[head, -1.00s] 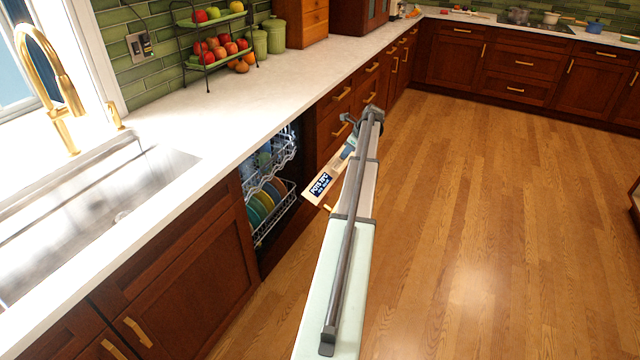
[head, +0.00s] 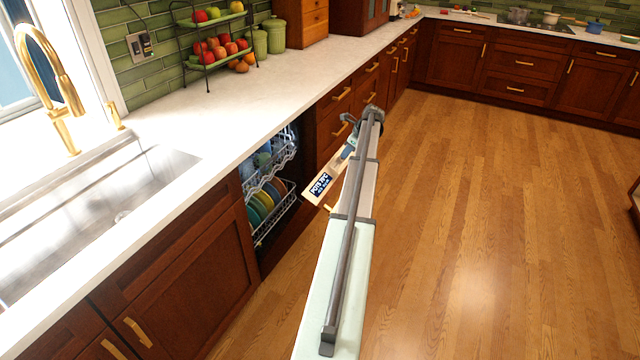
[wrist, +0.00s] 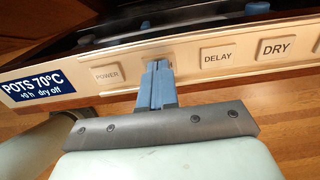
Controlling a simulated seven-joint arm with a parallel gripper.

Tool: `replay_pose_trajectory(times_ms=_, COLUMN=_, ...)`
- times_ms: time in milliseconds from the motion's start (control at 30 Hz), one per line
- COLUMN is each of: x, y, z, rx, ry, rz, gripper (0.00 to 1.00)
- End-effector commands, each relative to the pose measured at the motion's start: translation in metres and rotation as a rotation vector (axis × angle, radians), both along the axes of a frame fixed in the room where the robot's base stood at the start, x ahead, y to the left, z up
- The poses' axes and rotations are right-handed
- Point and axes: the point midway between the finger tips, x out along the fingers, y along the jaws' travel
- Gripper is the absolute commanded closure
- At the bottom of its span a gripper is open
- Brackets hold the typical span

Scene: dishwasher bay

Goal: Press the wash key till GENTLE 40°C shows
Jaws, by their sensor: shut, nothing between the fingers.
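The dishwasher's control panel (wrist: 120,65) runs along the top edge of the open door, and it also shows in the head view (head: 322,187). Its dark blue display (wrist: 36,87) reads POTS 70°C, +0 h, dry off. The wash key (wrist: 169,64) is mostly hidden behind my fingers; only the end of its label shows. My gripper (wrist: 158,70) is shut and empty, with its blue fingertips over the wash key. I cannot tell whether they touch it or press it in. In the head view, my gripper (head: 349,150) is at the panel.
The power key (wrist: 107,75) is left of my fingers; the delay key (wrist: 217,57) and dry key (wrist: 276,48) are to the right. The dishwasher racks (head: 272,210) hold plates behind the panel. The wooden floor (head: 480,220) at right is clear.

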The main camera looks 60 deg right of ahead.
Motion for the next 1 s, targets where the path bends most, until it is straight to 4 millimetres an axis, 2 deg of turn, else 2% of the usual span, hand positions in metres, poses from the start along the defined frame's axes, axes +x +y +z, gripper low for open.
replay_pose_trajectory(times_ms=1000, x=0.0025, y=0.0000, z=-0.0046, rx=0.000, ry=0.000, rz=0.000, gripper=1.00)
